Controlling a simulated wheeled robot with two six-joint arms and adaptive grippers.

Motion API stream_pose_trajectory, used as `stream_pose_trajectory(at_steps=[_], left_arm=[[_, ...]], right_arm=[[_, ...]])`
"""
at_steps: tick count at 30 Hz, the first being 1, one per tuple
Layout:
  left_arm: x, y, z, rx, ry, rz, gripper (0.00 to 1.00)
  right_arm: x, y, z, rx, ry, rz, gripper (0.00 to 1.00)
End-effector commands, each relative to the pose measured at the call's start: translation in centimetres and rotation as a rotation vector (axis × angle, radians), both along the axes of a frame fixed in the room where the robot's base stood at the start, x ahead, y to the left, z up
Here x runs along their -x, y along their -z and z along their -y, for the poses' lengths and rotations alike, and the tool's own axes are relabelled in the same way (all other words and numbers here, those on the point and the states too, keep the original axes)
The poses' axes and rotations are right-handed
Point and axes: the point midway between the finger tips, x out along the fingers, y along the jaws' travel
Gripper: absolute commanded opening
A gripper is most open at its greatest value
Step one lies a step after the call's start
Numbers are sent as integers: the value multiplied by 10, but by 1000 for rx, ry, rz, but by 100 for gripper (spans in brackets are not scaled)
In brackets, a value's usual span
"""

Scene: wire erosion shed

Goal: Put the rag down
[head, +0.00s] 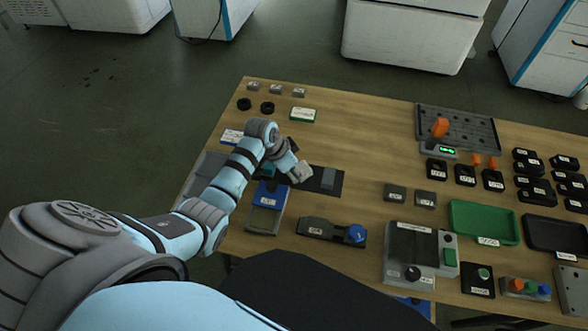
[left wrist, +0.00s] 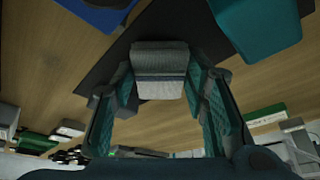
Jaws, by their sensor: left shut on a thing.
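My left gripper (head: 296,164) is over the left part of the table and is shut on the rag. The rag (head: 303,172) is a small pale grey folded block. In the left wrist view the rag (left wrist: 160,72) sits between the two fingers, with a lighter lower band. A dark mat (head: 330,182) lies under and beside it on the wooden table. It also shows behind the rag in the left wrist view (left wrist: 110,65). I cannot tell whether the rag touches the mat. My right gripper is not in view.
A blue-topped tray (head: 268,196) stands just in front of the gripper. A black fixture with a blue knob (head: 357,234) is nearer the front edge. A green-and-white box (head: 302,115) lies behind. Bare wood (head: 365,140) is free to the right of the gripper.

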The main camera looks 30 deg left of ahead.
Motion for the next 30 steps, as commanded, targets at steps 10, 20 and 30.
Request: stream_pose_trajectory(at_steps=[10,20,30], left_arm=[[0,2,0,0,0,0,61],[3,-10,-2,0,-1,0,61],[30,-89,-19,-3,1,2,61]], right_arm=[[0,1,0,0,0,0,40],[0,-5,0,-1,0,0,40],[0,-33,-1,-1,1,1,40]])
